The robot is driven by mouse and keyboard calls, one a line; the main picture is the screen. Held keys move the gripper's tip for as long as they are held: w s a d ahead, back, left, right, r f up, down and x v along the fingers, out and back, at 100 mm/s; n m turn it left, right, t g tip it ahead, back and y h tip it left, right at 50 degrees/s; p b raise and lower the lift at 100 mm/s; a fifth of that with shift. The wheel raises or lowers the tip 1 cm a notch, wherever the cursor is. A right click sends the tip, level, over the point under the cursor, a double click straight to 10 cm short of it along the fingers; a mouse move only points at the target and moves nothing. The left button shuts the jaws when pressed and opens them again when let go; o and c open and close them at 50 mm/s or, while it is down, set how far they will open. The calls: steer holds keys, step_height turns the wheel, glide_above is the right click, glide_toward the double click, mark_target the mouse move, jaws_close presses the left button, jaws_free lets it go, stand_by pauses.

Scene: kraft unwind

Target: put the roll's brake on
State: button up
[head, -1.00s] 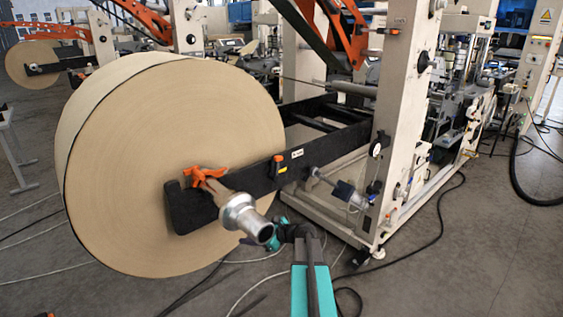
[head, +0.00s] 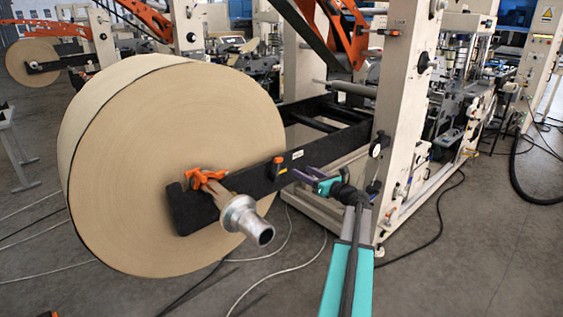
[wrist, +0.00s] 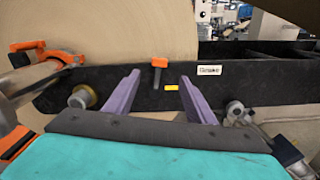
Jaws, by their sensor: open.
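The large brown paper roll (head: 175,165) hangs on a shaft with a bare metal end (head: 245,222), beside a black support arm (head: 235,190). A small orange-topped lever (head: 279,160) stands on the face of this arm, with a yellow mark near its foot; I take it for the brake. In the wrist view the orange-topped lever (wrist: 159,64) stands upright between and beyond my two purple fingertips. My gripper (head: 304,176) is open and empty, just right of the lever in the head view. Its fingers (wrist: 160,80) appear apart from the lever.
An orange clamp (head: 205,177) sits over the shaft, left of the lever. A white label (wrist: 209,71) is on the black arm. A cream machine upright (head: 400,110) stands close right of my gripper. Cables lie on the floor below.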

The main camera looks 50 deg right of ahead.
mark_target(280, 160)
steer(key=shift+w, duration=0.1)
steer(key=w+p, duration=0.1)
steer(key=w, duration=0.3)
steer(key=w+p, duration=0.2)
steer(key=w, duration=0.3)
steer(key=w+d+p, duration=0.1)
steer(key=w, duration=0.3)
steer(key=shift+w, duration=0.3)
steer(key=shift+c, duration=0.4)
jaws_close()
